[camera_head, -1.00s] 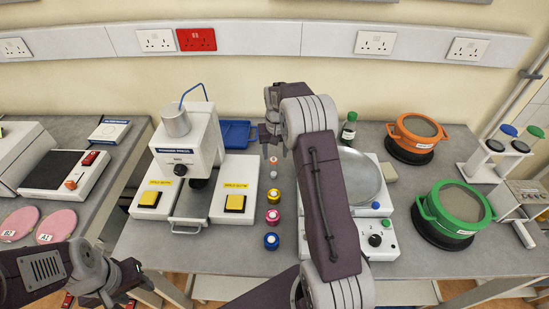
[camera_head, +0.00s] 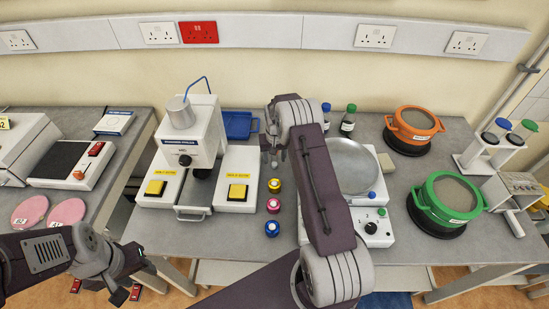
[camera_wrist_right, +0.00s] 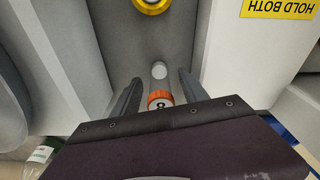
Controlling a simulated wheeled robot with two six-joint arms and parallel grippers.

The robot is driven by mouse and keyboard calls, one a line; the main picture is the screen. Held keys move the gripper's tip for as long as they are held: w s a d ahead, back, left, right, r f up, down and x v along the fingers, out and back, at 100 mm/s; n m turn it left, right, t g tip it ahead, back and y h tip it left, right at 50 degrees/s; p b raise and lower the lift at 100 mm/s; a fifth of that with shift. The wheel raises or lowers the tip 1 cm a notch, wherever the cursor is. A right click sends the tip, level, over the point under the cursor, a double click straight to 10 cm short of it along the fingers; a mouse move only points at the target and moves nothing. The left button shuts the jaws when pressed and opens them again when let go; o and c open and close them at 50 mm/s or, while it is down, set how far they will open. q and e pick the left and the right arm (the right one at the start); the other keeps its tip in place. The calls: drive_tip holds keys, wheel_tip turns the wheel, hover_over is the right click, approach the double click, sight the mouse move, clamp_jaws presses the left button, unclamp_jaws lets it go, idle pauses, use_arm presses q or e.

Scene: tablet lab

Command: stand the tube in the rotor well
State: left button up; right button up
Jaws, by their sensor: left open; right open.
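A small upright-looking piece with a clear grey body and an orange band (camera_wrist_right: 160,98), which looks like the tube, lies between the two fingers of my right gripper (camera_wrist_right: 159,77) in the right wrist view. The fingers are open, with a gap on each side. In the head view my right gripper (camera_head: 274,145) is over the back of the row of coloured caps and largely hides the piece. My left gripper (camera_head: 136,281) is open and empty at the lower left, off the bench front. I cannot make out the rotor well for certain.
Yellow (camera_head: 274,186), magenta (camera_head: 273,205) and blue (camera_head: 272,228) capped pieces stand in line in front. A white press (camera_head: 187,140) is at left. A white device with a round pan (camera_head: 357,172) is at right, partly behind my right arm. A blue tray (camera_head: 238,124) lies behind.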

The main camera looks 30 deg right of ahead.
clamp_jaws()
drive_tip(key=shift+r, duration=0.15)
wheel_tip(320, 180, up, 9)
drive_tip(key=shift+r+b, duration=0.2)
drive_tip(key=shift+b, duration=0.8)
drive_tip(key=shift+r, duration=0.2)
